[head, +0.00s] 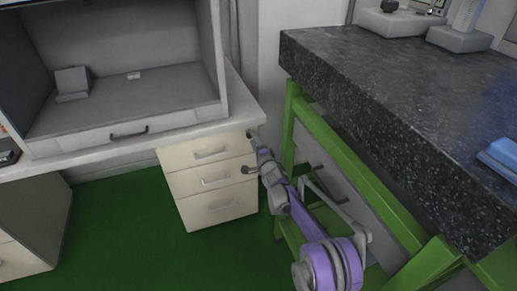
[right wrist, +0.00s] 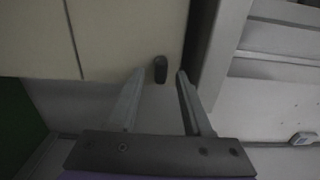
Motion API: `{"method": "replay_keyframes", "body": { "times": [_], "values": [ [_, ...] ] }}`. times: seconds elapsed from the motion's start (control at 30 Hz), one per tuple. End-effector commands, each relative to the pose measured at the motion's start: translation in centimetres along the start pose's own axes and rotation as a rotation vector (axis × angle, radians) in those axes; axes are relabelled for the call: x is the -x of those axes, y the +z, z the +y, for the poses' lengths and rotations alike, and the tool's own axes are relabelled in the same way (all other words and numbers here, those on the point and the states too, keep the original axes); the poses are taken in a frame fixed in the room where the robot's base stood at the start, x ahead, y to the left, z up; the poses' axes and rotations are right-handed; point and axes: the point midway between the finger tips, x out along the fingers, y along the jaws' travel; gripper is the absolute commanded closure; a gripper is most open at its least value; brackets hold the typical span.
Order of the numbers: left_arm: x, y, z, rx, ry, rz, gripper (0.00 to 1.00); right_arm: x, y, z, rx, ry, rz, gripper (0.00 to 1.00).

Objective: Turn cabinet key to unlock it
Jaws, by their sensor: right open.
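The cream cabinet (head: 212,182) with three handled drawers stands under the bench in the head view. In the right wrist view its cream panel (right wrist: 120,35) fills the upper left. A small dark key (right wrist: 160,69) sticks out from that panel near its edge. My right gripper (head: 254,141) is at the cabinet's upper right corner in the head view. In the right wrist view my right gripper (right wrist: 161,74) is open, with the key between its fingertips and a visible gap to each. The key is too small to make out in the head view. My left gripper is not in view.
A granite-topped table (head: 400,110) with a green frame (head: 350,165) stands close on the right of my right arm. A grey open-fronted hood (head: 125,95) sits on the bench above the cabinet. Green floor (head: 125,215) is clear left of the cabinet.

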Motion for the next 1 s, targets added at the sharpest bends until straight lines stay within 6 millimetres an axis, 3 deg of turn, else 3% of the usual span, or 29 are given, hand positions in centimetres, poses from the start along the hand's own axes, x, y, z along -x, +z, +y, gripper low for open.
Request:
{"method": "replay_keyframes", "body": {
  "times": [0.3,0.43,0.6,1.0],
  "values": [
    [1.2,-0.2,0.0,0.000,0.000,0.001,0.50,6.4,0.0,-0.2,0.000,0.000,0.001,0.50],
    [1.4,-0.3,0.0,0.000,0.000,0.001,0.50,8.2,-0.1,-0.1,0.000,0.000,0.001,0.50],
    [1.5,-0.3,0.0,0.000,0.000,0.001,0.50,9.2,0.0,-0.1,-0.001,0.000,0.001,0.50],
    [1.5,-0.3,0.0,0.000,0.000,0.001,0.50,9.2,0.0,-0.1,0.000,0.000,0.000,0.50]
  ]
}}
